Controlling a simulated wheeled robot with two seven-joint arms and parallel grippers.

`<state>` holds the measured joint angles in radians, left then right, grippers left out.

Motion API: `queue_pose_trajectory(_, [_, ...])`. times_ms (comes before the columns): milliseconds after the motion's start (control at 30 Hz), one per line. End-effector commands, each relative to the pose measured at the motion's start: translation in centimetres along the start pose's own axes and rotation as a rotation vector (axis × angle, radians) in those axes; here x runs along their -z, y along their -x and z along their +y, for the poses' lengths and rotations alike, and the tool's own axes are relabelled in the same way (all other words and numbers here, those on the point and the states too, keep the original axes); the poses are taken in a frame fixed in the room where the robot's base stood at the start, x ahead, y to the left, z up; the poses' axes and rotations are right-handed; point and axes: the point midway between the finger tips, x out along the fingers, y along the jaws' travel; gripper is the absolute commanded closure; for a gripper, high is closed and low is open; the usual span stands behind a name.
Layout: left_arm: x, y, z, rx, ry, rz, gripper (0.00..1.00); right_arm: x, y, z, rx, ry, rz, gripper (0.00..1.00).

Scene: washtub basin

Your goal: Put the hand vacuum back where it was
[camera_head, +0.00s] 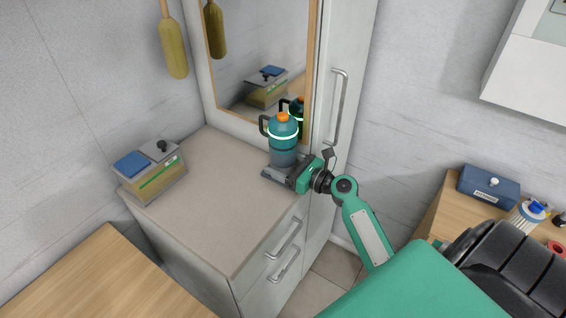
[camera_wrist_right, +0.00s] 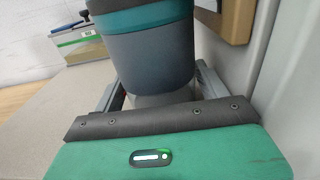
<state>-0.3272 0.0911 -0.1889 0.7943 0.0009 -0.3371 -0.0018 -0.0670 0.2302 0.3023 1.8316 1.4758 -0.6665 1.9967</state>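The hand vacuum (camera_head: 283,152) looks like an upright teal and grey cylinder with an orange top and a dark handle on its left. It stands on the counter (camera_head: 222,198), near the mirror and tall cabinet. In the right wrist view its grey body (camera_wrist_right: 150,60) fills the middle. My right gripper (camera_head: 281,173) is low at the vacuum's base, with one finger on each side. The fingers are wide apart, and a gap shows beside the narrow lower part, so it looks open around it. The vacuum's foot is partly hidden by the gripper. My left gripper is not in view.
A box with grey and blue lids (camera_head: 152,175) stands at the counter's left end. The mirror (camera_head: 262,60) is behind the counter, and the tall cabinet (camera_head: 345,60) is close to my right gripper. The counter's middle and front are clear. A blue box (camera_head: 488,186) sits on the right table.

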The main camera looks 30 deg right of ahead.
Motion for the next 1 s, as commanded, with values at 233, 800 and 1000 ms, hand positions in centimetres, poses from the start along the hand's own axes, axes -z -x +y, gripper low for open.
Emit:
queue_pose_trajectory(233, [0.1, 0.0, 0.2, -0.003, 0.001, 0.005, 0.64, -0.2, 0.4, 0.0, 0.000, 0.000, 0.000, 0.25])
queue_pose_trajectory(800, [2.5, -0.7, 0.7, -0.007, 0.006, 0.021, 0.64, -0.1, 10.2, 0.0, 0.000, 0.001, 0.001, 0.25])
queue_pose_trajectory(1000, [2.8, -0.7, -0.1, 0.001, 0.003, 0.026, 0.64, -0.2, 11.8, 0.0, -0.001, 0.001, 0.000, 0.25])
